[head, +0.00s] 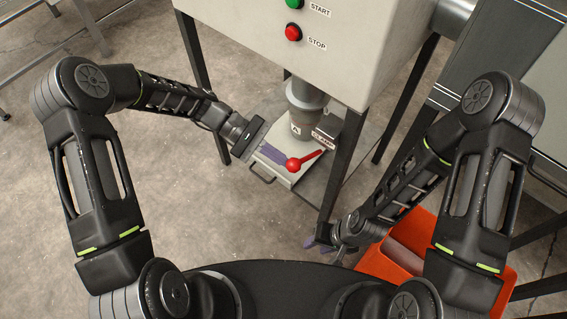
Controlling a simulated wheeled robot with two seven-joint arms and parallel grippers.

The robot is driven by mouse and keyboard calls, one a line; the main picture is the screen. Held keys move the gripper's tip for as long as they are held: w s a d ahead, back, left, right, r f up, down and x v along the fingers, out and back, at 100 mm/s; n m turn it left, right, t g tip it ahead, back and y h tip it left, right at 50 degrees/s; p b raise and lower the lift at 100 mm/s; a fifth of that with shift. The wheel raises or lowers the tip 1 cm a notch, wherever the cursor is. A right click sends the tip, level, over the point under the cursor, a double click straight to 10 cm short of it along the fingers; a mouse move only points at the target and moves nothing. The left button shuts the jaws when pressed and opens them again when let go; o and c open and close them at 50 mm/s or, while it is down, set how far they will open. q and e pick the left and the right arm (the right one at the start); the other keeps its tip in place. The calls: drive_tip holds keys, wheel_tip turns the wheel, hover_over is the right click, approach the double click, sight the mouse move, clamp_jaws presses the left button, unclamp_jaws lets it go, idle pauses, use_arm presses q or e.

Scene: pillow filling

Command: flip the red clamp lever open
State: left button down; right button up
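The red clamp lever (307,159) has a round red knob and a short red arm. It lies over a pale plate (270,170) below the machine's nozzle (306,100), beside a small CLAMP label (323,139). Its knob points left and toward me. My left gripper (276,155) is at the plate, with purple fingers just left of the knob. I cannot tell whether they touch the lever or how far apart they are. My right gripper (324,246) is lower, near the machine's front leg, away from the lever. Its purple fingers look spread and empty.
The machine's box (345,50) carries green START and red STOP buttons above the plate. An orange bin (372,262) with a greyish item inside sits at the lower right.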

use_arm(q)
drive_tip(key=shift+w+d+r, duration=0.1)
drive_tip(key=shift+d+r, duration=0.1)
drive_tip(key=shift+r, duration=0.25)
wheel_tip(320, 180, down, 6)
drive_tip(key=b, duration=0.4)
drive_tip(key=w+d+r+b+v, duration=0.1)
drive_tip(key=v, duration=1)
drive_tip(key=shift+w, duration=0.35)
drive_tip(key=shift+d+r, duration=0.1)
